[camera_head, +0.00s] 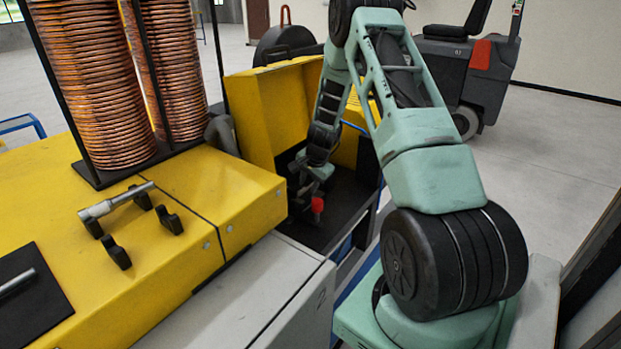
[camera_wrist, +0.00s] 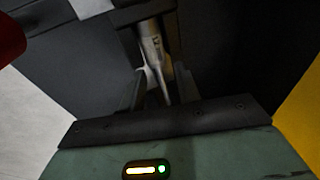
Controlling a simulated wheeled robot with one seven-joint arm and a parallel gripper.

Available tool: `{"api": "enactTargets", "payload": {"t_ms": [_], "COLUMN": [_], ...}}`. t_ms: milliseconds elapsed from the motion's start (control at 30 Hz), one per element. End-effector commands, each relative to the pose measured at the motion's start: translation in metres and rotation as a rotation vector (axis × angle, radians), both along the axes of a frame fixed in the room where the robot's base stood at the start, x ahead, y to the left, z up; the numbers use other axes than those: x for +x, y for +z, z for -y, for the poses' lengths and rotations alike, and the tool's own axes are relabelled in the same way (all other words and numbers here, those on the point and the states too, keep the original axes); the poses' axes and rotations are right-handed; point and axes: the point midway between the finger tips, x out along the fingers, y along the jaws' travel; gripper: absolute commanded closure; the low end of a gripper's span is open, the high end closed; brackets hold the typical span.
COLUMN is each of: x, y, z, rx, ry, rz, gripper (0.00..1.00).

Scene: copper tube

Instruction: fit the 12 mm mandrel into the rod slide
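My gripper (camera_wrist: 162,75) is down inside the dark bay of the yellow machine (camera_head: 262,110). In the wrist view its two dark fingers are on either side of a grey metal rod (camera_wrist: 153,45), which looks like a mandrel. The rod has a thick marked part at the far end and a thin part towards my palm. Shadow hides whether the fingers touch it. I cannot make out the rod slide or whether the rod sits in it. Another grey mandrel (camera_head: 116,202) lies on the yellow top, beside empty black cradles (camera_head: 118,253).
A red knob (camera_head: 317,204) is beside my gripper in the bay. The bay's yellow walls and dark panels are close around my wrist. Copper coil stacks (camera_head: 80,75) stand on the yellow top. A grey cabinet (camera_head: 240,300) is in front of the bay.

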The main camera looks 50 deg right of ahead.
Motion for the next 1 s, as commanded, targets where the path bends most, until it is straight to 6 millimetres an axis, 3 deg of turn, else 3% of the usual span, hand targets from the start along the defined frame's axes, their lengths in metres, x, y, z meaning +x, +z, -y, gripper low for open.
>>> {"api": "enactTargets", "payload": {"t_ms": [267, 700, 1000], "x": [-0.009, -0.039, -0.053], "y": [0.029, 0.121, 0.16], "z": [-0.002, -0.01, -0.013], "rx": [-0.004, -0.004, -0.002], "ry": [0.002, 0.001, 0.001], "rz": [0.003, 0.005, 0.003], "gripper": [0.67, 0.67, 0.67]}}
